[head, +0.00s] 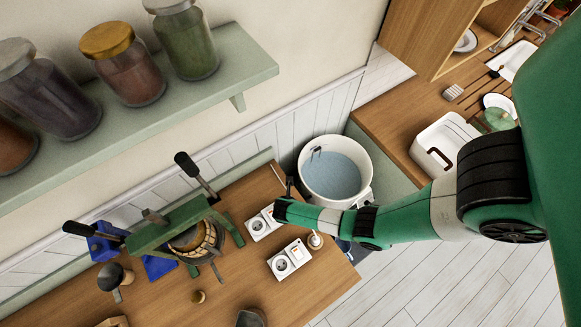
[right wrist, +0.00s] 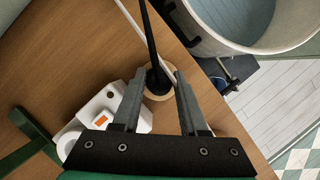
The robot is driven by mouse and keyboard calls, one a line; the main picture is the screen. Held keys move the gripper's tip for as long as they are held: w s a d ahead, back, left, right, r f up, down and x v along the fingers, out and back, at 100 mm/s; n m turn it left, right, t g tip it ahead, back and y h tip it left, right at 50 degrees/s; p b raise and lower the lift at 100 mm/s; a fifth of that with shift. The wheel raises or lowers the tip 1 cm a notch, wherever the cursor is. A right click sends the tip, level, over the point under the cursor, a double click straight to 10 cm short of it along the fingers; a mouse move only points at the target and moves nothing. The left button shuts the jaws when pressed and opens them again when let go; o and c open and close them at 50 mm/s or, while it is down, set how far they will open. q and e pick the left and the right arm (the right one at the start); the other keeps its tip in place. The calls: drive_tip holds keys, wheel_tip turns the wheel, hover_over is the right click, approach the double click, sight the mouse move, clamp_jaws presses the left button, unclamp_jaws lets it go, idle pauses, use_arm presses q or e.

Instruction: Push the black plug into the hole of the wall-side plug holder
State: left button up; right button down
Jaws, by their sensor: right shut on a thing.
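The wall-side plug holder (head: 260,225) is a white block with a round socket and a switch, lying on the wooden counter in the head view. A white holder (right wrist: 110,105) with an orange switch shows in the right wrist view, left of the fingers and partly hidden by them. My right gripper (head: 284,207) is just right of the wall-side holder. In the right wrist view, the right gripper (right wrist: 159,76) is shut on the black plug (right wrist: 155,80), whose dark cord runs upward. A round wooden base is beneath the plug. The socket's hole is mostly hidden there. My left gripper is not in view.
A second white holder (head: 289,261) lies nearer the front. A white bucket of water (head: 334,170) stands right of the counter (head: 227,285). A green press (head: 182,233) stands to the left. A shelf with jars (head: 235,70) is above.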

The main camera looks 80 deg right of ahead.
drive_tip(key=shift+c, duration=0.2)
unclamp_jaws()
idle(0.3)
drive_tip(key=p+v, duration=0.6)
drive_tip(key=v, duration=0.1)
idle(0.5)
idle(0.5)
